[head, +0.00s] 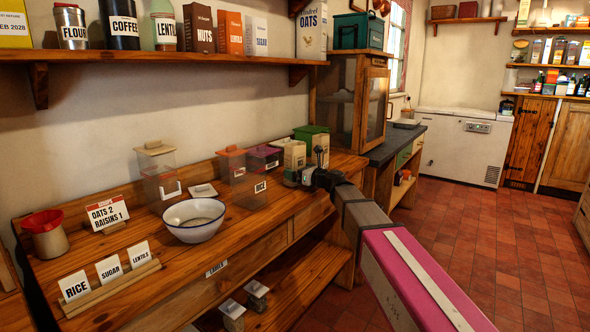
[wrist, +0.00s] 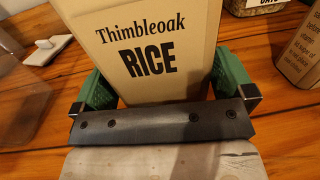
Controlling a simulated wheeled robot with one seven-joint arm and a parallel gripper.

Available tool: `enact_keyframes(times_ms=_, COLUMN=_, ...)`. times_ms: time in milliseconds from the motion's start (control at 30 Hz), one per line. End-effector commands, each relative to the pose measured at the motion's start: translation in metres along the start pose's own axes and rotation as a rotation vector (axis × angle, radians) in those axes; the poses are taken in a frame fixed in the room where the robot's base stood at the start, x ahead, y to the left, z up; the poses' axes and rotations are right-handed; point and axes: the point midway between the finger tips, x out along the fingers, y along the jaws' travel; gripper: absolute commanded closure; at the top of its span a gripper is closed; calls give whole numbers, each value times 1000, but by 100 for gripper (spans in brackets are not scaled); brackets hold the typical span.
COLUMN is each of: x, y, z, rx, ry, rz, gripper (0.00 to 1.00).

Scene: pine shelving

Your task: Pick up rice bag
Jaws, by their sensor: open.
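The rice bag (wrist: 152,62) is a tan upright pack printed "Thimbleoak RICE" in the wrist view. My gripper (wrist: 163,88) is open, with one green finger on each side of the bag's lower part. The bag stands between the fingers; I cannot tell whether either finger touches it. In the head view my gripper (head: 303,177) is low over the wooden counter, close to a beige pack (head: 288,154). The fingers are too small there to make out.
A clear canister (wrist: 20,100) stands close left of the bag, and a brown packet (wrist: 300,50) at right. A purple-lidded canister (head: 263,158), an orange-lidded one (head: 232,165) and a white bowl (head: 194,220) share the counter (head: 190,285). A shelf (head: 170,56) runs above.

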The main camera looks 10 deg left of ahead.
Motion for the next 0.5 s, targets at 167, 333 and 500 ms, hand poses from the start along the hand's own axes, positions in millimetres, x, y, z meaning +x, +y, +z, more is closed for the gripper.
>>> enact_keyframes(times_ms=167, x=18, y=-1, z=0, rx=0, ry=0, rz=-1, gripper=0)
enact_keyframes(times_ms=333, x=17, y=0, z=0, rx=0, ry=0, rz=-1, gripper=0)
enact_keyframes(times_ms=500, x=17, y=0, z=0, rx=0, ry=0, rz=-1, gripper=42)
